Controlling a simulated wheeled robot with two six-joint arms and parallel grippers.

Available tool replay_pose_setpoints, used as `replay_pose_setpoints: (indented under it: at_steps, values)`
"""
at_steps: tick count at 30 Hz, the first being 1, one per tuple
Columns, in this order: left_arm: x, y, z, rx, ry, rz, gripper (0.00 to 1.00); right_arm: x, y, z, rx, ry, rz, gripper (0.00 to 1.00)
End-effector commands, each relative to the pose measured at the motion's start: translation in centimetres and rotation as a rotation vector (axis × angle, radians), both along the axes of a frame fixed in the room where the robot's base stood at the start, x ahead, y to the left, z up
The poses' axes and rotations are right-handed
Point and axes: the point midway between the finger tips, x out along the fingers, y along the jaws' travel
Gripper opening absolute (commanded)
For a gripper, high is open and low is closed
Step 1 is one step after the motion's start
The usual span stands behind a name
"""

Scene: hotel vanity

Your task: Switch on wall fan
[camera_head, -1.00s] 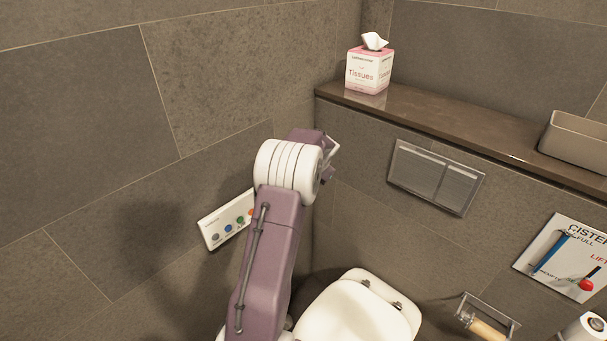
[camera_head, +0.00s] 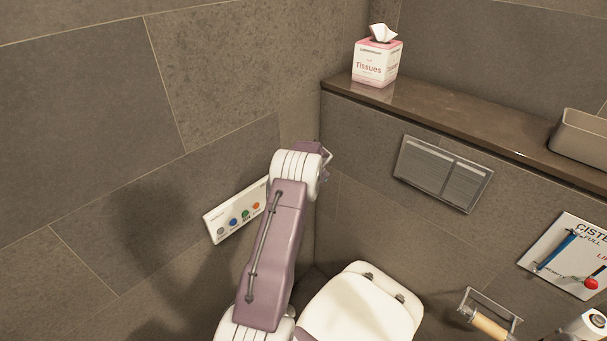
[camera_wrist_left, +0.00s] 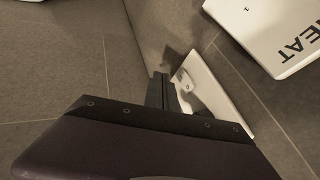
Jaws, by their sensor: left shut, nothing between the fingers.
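No wall fan is recognisable in either view. In the head view my left arm rises in front of the left wall, and its gripper end near the corner is mostly hidden behind the arm. In the left wrist view my left gripper (camera_wrist_left: 164,90) is shut and empty. Its fingertips are close to a white plate (camera_wrist_left: 217,95) with a small grey fitting on it; I cannot tell whether they touch. A white panel with several coloured buttons (camera_head: 233,217) is on the left wall, partly hidden by my arm. My right gripper is not in view.
A white board with "EAT" lettering (camera_wrist_left: 275,35) is at the wrist view's upper right. In the head view are a toilet (camera_head: 364,306), flush plate (camera_head: 443,174), ledge (camera_head: 465,126) with a tissue box (camera_head: 377,62), a cistern sign (camera_head: 572,258) and a roll holder (camera_head: 488,318).

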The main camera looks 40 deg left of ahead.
Motion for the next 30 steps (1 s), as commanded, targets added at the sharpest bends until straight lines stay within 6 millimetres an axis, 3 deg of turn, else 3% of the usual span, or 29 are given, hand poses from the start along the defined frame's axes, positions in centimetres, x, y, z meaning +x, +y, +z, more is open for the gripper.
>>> replay_pose_setpoints:
  at_steps: [1, 7, 30]
  values:
    - [0.0, 0.8, 0.4, 0.000, -0.001, 0.003, 0.00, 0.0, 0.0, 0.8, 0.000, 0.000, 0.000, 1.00]
    - [0.2, 2.5, -0.1, 0.000, 0.000, 0.001, 0.00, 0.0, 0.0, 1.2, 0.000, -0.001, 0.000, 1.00]
    - [0.2, 3.1, 0.0, 0.000, -0.001, 0.000, 0.00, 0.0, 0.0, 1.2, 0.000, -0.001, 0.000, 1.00]
